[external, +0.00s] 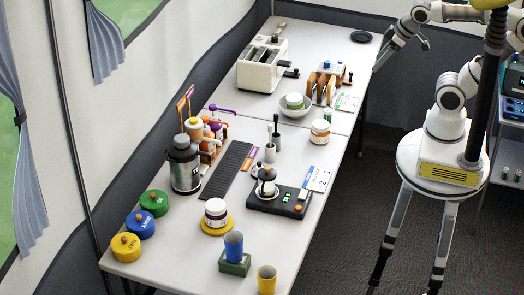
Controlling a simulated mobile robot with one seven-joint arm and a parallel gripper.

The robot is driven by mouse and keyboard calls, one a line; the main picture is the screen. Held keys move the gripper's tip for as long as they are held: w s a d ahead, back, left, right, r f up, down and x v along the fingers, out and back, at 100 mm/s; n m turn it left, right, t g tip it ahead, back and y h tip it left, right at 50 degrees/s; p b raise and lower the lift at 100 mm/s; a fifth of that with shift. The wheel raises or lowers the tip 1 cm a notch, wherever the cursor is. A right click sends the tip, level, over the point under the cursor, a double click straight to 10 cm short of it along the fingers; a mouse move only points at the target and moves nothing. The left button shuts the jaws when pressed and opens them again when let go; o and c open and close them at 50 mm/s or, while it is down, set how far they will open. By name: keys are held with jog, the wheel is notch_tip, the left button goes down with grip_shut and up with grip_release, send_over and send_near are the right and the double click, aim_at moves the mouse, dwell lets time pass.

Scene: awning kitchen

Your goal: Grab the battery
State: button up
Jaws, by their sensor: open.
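A small green upright cylinder (327,115), which may be the battery, stands on the white table just right of the bowl; it is too small to identify surely. Small green-and-white cylinders (505,173) also stand on a shelf of the cart at the right edge, and these may be batteries too. My gripper (386,56) is open and empty, in the air near the table's far right edge. It is well above and to the right of the green cylinder, touching nothing.
The white table (338,160) holds a cream toaster (262,64), a wooden rack (323,82), a white bowl (295,111), an orange-and-white jar (320,132), a black scale (279,200) and a steel urn (184,166). The floor between table and cart is clear beyond my base.

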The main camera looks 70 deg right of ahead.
jog(key=w+d+f+t+b, duration=0.2)
jog(key=w+f+b, duration=0.4)
jog(key=w+f, duration=0.25)
jog(key=w+d+f+t+b, duration=0.2)
jog(key=w+f+b, duration=0.5)
jog(key=w+f, duration=0.15)
jog(key=m+t+h+b, duration=0.3)
jog(key=h+b, duration=0.1)
jog(key=b, duration=0.9)
send_near(328, 116)
jog(key=w+d, duration=0.1)
jog(key=w, duration=0.1)
jog(key=w+d+f, duration=0.1)
jog(key=w+d, duration=0.2)
jog(key=w, duration=0.2)
jog(key=shift+w+d+f, duration=0.1)
jog(key=shift+d+f, duration=0.15)
jog(key=shift+f, duration=0.1)
jog(key=w+f+b, duration=0.2)
jog(key=w, duration=0.1)
jog(key=shift+w+d+f, duration=0.1)
jog(key=shift+w+d, duration=0.15)
jog(key=shift+w, duration=0.05)
jog(key=shift+w+d+f, duration=0.15)
jog(key=shift+w+d, duration=0.05)
jog(key=shift+w, duration=0.35)
grip_shut()
